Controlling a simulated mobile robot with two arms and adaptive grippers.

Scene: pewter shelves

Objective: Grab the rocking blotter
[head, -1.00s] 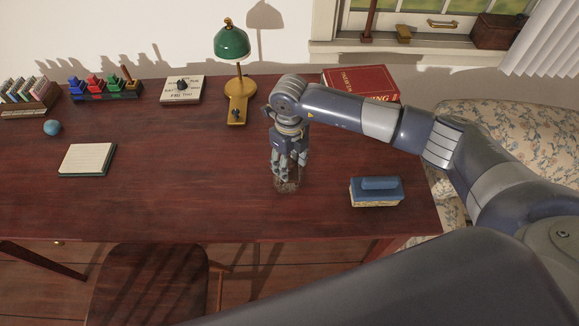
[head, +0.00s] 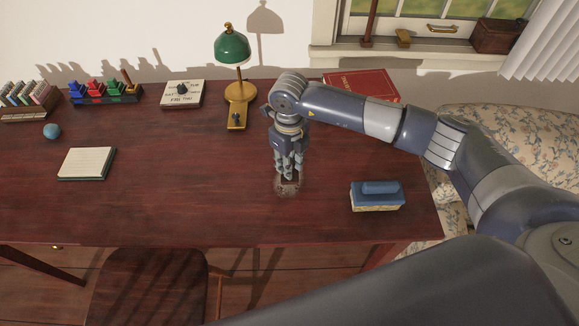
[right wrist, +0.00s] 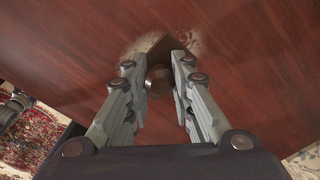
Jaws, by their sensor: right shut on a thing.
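The rocking blotter shows in the right wrist view as a small brown wooden piece with a round knob (right wrist: 158,80) between the fingers. In the head view the rocking blotter (head: 288,183) is a small dark shape at the fingertips, mostly hidden by them. My right gripper (head: 287,176) points down at the middle front of the desk. In the right wrist view my right gripper (right wrist: 160,75) has its fingers closed in on both sides of the knob. It is shut on the blotter, at desk level. My left gripper is not in view.
A blue-topped block (head: 377,196) stands to the right on the desk (head: 180,205). A green lamp (head: 233,48), a red book (head: 365,84) and a calendar block (head: 182,100) stand at the back. A notepad (head: 86,163) lies left. The desk left of the gripper is clear.

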